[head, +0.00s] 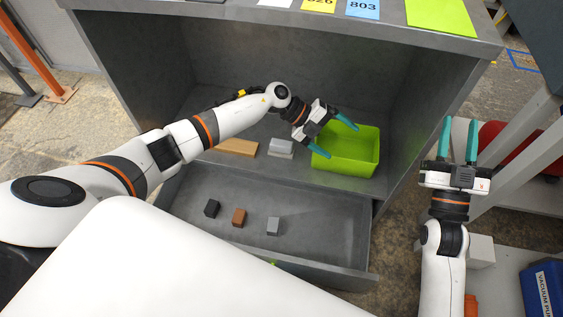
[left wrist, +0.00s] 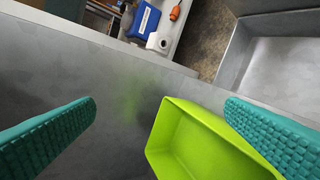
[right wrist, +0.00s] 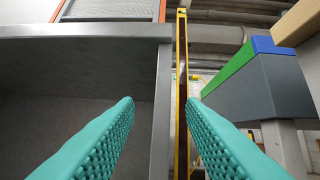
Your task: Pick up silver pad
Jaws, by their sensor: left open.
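A silver-grey block (head: 281,147), which may be the silver pad, sits on the cabinet shelf beside a tan wooden piece. A small grey cube (head: 273,225) lies in the open drawer. My left gripper (head: 325,137) is open and empty above the shelf, right of the silver block and over the green bin (head: 348,162). In the left wrist view the bin (left wrist: 192,146) shows between and below the open fingers; no silver block is visible there. My right gripper (head: 458,125) is open and empty, outside the cabinet to the right.
The tan piece (head: 237,146) lies left of the silver block. A black cube (head: 211,208) and a brown cube (head: 239,217) share the drawer (head: 335,225). The cabinet walls and top enclose the shelf. A blue box (head: 543,290) stands at the lower right.

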